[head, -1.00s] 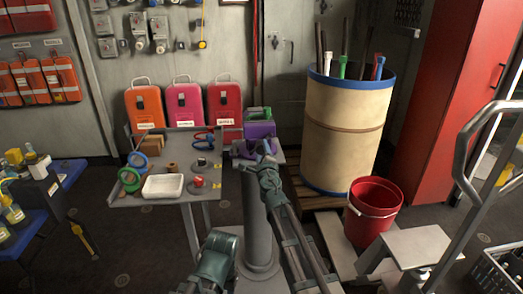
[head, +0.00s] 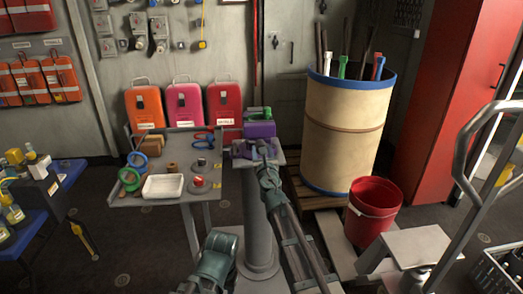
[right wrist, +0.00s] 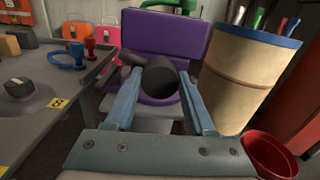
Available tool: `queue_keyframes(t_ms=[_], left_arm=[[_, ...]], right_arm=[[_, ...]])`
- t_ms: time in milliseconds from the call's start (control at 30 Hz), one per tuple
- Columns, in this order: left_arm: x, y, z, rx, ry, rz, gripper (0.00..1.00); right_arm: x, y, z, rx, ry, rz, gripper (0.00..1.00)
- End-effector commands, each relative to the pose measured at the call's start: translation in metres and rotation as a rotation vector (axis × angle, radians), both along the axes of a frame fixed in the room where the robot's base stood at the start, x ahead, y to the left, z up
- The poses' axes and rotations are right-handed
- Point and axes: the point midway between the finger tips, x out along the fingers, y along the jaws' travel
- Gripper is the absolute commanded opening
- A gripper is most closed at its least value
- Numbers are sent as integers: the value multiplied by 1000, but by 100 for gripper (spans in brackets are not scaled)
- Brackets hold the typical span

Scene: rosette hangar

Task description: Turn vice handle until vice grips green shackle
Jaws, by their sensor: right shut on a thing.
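The purple vice (head: 259,130) stands on a grey pedestal; its broad purple face fills the upper middle of the right wrist view (right wrist: 165,35). The green shackle (head: 258,112) shows above and behind the purple jaw, and its top also shows in the right wrist view (right wrist: 182,6). Whether the jaws touch it is hidden. My right gripper (head: 262,148) is at the front of the vice. In the right wrist view its two blue fingers are shut on the dark vice handle (right wrist: 160,76), one on each side.
A grey table (head: 150,200) left of the vice holds a white tray (head: 163,187), tape rolls and red and blue shackles. A tall beige drum (head: 345,130) stands right of the vice, with a red bucket (head: 373,205) in front. Orange, pink and red cases stand behind.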

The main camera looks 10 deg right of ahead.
Motion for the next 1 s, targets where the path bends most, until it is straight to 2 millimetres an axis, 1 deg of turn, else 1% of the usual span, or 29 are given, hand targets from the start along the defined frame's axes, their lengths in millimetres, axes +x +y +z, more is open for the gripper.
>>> queue_keyframes(t_ms=[133, 233, 900, 1000], left_arm=[[0, 0, 0, 0, 0, 0, 50], [0, 0, 0, 0, 0, 0, 50], [0, 0, 0, 0, 0, 0, 50], [0, 0, 0, 0, 0, 0, 50]], right_arm=[[0, 0, 0, 14, 0, 0, 0], [0, 0, 0, 111, 0, 0, 0], [2, 0, 0, 1084, 0, 0, 0], [2, 0, 0, 1200, 0, 0, 0]])
